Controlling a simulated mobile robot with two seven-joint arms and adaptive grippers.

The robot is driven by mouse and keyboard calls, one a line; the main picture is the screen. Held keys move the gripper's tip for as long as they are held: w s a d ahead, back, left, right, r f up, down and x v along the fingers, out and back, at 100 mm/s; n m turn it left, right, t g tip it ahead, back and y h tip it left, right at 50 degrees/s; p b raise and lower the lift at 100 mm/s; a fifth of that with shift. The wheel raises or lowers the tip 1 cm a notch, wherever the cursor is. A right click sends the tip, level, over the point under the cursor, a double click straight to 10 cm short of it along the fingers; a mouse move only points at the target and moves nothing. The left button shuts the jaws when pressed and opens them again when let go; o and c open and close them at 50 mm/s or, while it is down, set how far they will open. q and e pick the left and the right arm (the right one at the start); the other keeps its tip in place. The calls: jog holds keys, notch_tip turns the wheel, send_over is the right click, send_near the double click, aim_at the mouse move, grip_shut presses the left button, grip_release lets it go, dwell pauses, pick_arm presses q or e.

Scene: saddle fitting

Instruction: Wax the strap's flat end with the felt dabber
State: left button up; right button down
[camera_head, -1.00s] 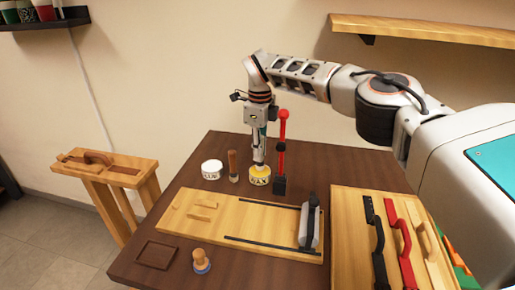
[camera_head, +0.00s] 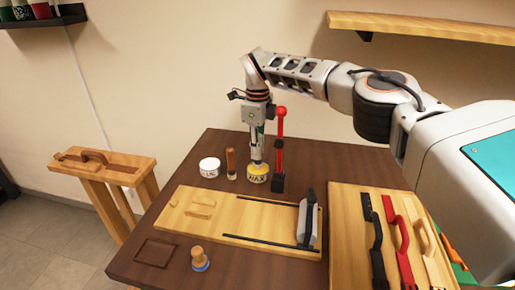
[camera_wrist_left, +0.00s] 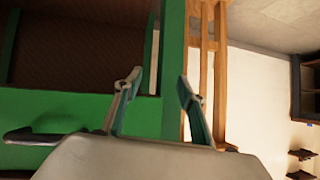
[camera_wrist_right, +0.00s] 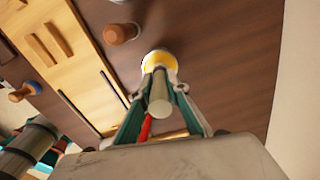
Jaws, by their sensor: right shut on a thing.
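The right gripper (camera_head: 258,152) points straight down above the yellow wax pot (camera_head: 257,174) near the back of the table. It is shut on a pale round handle (camera_wrist_right: 158,96), which I take to be the felt dabber's. The handle's lower end is at the wax pot, which also shows in the right wrist view (camera_wrist_right: 153,60); the felt tip is hidden. The left gripper (camera_wrist_left: 158,88) is open and empty in the left wrist view, outside the head view. I cannot tell which thing is the strap; a brown strap-like piece (camera_head: 94,157) lies on a wooden stand at left.
A white tub (camera_head: 209,167) and a brown-handled tool (camera_head: 231,163) stand left of the pot. A red-and-black post (camera_head: 280,150) stands close at its right. A wooden board (camera_head: 235,215) with black rails lies in front. Handled tools (camera_head: 402,243) lie at right.

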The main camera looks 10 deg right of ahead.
jog(key=shift+f, duration=0.3)
jog(key=shift+s+f, duration=0.1)
jog(key=shift+f, duration=0.05)
dwell(1.7)
